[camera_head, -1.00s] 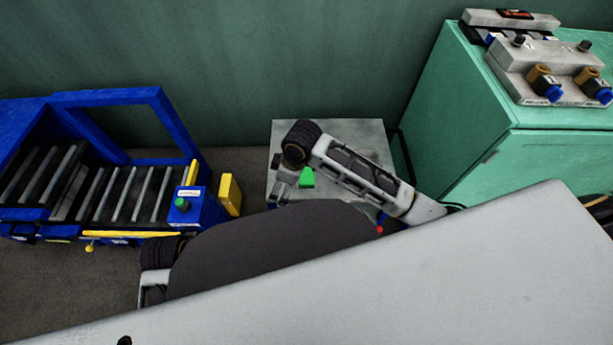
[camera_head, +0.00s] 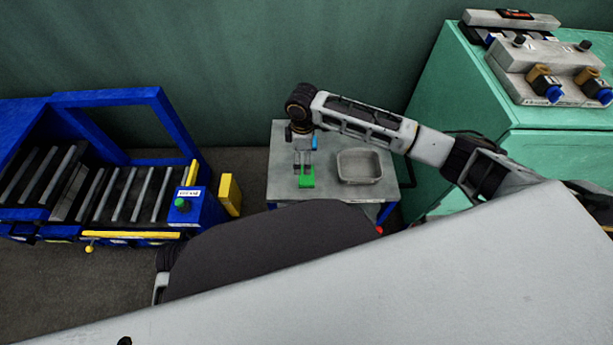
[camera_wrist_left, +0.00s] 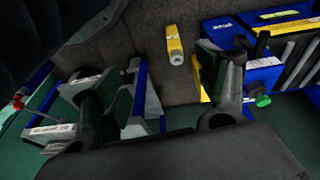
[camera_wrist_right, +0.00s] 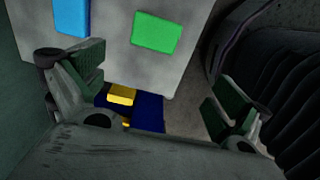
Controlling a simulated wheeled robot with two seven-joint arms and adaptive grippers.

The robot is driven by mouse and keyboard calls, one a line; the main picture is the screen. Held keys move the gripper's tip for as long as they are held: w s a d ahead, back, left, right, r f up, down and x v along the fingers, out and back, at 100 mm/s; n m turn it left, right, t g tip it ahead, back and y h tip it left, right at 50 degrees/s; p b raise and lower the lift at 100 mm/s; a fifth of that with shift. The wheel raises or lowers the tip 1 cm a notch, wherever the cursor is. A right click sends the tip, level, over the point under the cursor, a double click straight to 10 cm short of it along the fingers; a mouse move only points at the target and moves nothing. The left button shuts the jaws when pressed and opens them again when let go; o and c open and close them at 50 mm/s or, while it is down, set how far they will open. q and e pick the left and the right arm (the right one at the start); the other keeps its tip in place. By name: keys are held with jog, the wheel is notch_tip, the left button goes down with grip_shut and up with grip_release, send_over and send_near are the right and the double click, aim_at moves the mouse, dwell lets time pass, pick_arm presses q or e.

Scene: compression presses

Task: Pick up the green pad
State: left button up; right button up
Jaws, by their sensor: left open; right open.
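The green pad (camera_head: 307,181) lies flat near the front of the small grey table (camera_head: 335,196). My right gripper (camera_head: 304,168) is open and points down over the table, just behind or above the pad in the head view. In the right wrist view the pad (camera_wrist_right: 157,32) lies beyond the open fingers (camera_wrist_right: 155,85), with nothing between them. A blue pad (camera_wrist_right: 72,17) lies to its left there; it shows partly beside the gripper in the head view (camera_head: 315,143). My left gripper (camera_wrist_left: 160,85) is open and empty; in the head view it is mostly hidden.
A grey tray (camera_head: 360,167) stands on the table right of the green pad. A blue roller conveyor (camera_head: 110,98) with a yellow block (camera_head: 230,195) stands at the left. A green cabinet (camera_head: 455,110) stands at the right.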

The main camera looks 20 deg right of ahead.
pick_arm(q)
jog(key=shift+d+f, duration=0.1)
jog(key=shift+f, duration=0.1)
pick_arm(e)
jog(key=shift+w+d+r, duration=0.15)
jog(key=shift+w+d, duration=0.25)
jog(key=shift+d, duration=0.25)
jog(key=b, duration=0.3)
send_over(306, 176)
jog(key=f, duration=0.7)
jog(key=shift+w+f, duration=0.2)
jog(key=shift+w, duration=0.05)
jog(key=shift+f, duration=0.6)
pick_arm(q)
jog(key=shift+t, duration=0.4)
jog(key=r, duration=0.4)
jog(key=shift+d, duration=0.35)
jog(key=shift+s, duration=0.15)
jog(key=shift+f, duration=0.15)
pick_arm(e)
jog(key=shift+f, duration=0.1)
